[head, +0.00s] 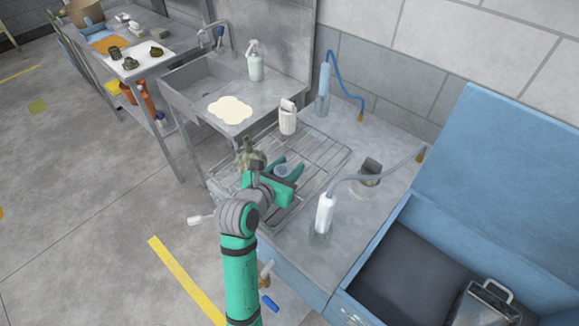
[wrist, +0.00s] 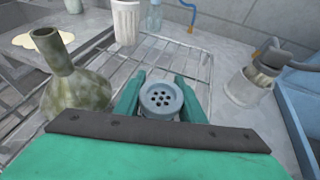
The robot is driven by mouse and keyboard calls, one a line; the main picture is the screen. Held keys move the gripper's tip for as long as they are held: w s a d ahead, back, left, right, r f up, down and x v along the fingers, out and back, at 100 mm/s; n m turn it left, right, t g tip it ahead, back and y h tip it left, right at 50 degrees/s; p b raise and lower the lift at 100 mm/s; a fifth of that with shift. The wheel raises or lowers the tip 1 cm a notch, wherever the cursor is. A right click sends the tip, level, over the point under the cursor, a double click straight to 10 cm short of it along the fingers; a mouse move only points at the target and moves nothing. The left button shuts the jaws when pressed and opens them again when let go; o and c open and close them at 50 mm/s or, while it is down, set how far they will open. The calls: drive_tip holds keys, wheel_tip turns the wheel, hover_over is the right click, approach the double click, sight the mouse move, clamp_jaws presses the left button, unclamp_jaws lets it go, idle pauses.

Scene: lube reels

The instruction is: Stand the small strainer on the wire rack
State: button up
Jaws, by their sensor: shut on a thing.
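The small strainer is a blue-grey cup with dark holes in its face (wrist: 161,100), between the two green fingers in the wrist view. It also shows as a small pale round shape in the head view (head: 283,170). My gripper (wrist: 160,92) is shut on it, one finger on each side. The wire rack (head: 325,150) lies on the grey counter under and beyond my gripper; its bars also show in the wrist view (wrist: 190,65). The strainer is over the rack area, its holed face towards the wrist camera. Its underside is hidden, so I cannot tell whether it touches the bars.
A mottled green flask (wrist: 75,90) stands close left of my gripper. A white slotted cup (head: 288,120) is at the rack's back edge. A white-topped hose bottle (head: 325,212) and an open blue chest (head: 420,255) are right. Bare bars lie behind the strainer.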

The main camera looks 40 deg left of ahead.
drive_tip(key=o, duration=1.1)
drive_tip(key=shift+w, duration=0.1)
drive_tip(key=shift+d, duration=0.1)
drive_tip(key=v, duration=1.2)
